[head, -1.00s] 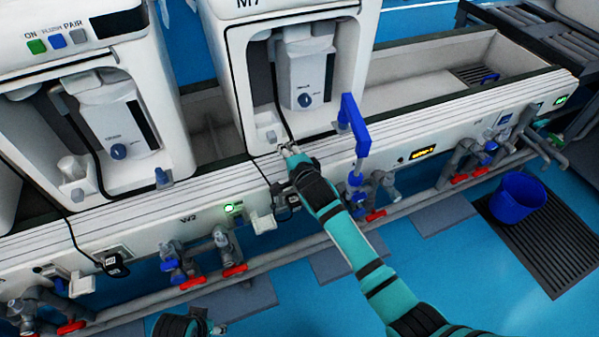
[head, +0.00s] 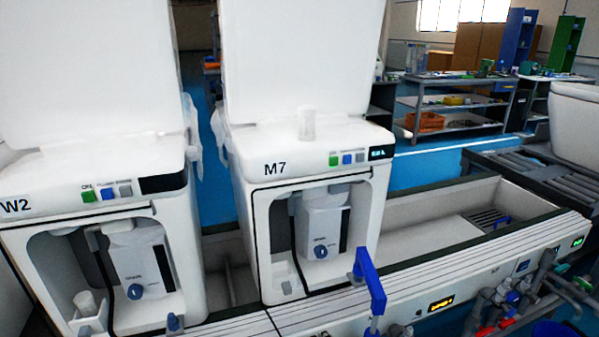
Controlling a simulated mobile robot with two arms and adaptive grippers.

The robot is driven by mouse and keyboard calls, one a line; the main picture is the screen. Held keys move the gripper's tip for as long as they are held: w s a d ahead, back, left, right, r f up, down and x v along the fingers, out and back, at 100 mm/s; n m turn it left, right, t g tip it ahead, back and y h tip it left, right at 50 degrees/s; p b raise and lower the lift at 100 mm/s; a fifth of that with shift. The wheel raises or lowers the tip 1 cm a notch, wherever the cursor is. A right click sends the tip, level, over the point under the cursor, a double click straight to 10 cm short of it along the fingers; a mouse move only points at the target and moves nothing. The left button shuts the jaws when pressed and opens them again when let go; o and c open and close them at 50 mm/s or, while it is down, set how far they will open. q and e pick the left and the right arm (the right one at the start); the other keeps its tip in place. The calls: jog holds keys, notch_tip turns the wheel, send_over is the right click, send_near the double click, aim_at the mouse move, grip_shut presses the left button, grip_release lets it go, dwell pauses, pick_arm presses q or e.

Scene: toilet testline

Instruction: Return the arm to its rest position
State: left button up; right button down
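Neither of my grippers nor my arms show in the head view now. The machine marked M7 (head: 262,210) stands in the middle with its front cavity open to view and its tall white lid raised. A grey-white unit with a blue knob (head: 320,252) sits inside that cavity. The machine marked W2 (head: 30,235) stands to the left, with a similar unit inside.
The white bench rail (head: 470,278) runs along the front, with grey pipes and red valve handles (head: 487,332) at lower right. An empty trough (head: 425,240) lies right of M7. Shelves with an orange crate (head: 425,121) stand at the back.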

jog(key=s+d+f+n+g+h, duration=0.1)
jog(key=s+d+f+n+g, duration=0.25)
jog(key=s+f, duration=0.5)
jog(key=s+d+f+n+g+h, duration=0.15)
jog(key=s+d+f+n, duration=0.35)
jog(key=f, duration=0.6)
jog(key=s+d+f+n+g+h, duration=0.1)
jog(key=s+d+f+n+g, duration=0.2)
jog(key=s+f, duration=0.35)
jog(key=s+d+f+n+g, duration=0.2)
jog(key=s+d+f+n, duration=0.1)
jog(key=s, duration=0.7)
pick_arm(q)
jog(key=s+a+r+g+p, duration=0.1)
jog(key=s+a+p, duration=0.2)
jog(key=s+p, duration=1.3)
pick_arm(e)
jog(key=s+d+g, duration=0.1)
jog(key=s, duration=0.7)
jog(key=s+d+n+g, duration=0.1)
jog(key=s+d, duration=0.1)
jog(key=s, duration=0.6)
jog(key=shift+s+d+r, duration=0.3)
jog(key=shift+s+r, duration=0.1)
pick_arm(q)
jog(key=shift+r, duration=0.1)
pick_arm(e)
jog(key=shift+h, duration=0.25)
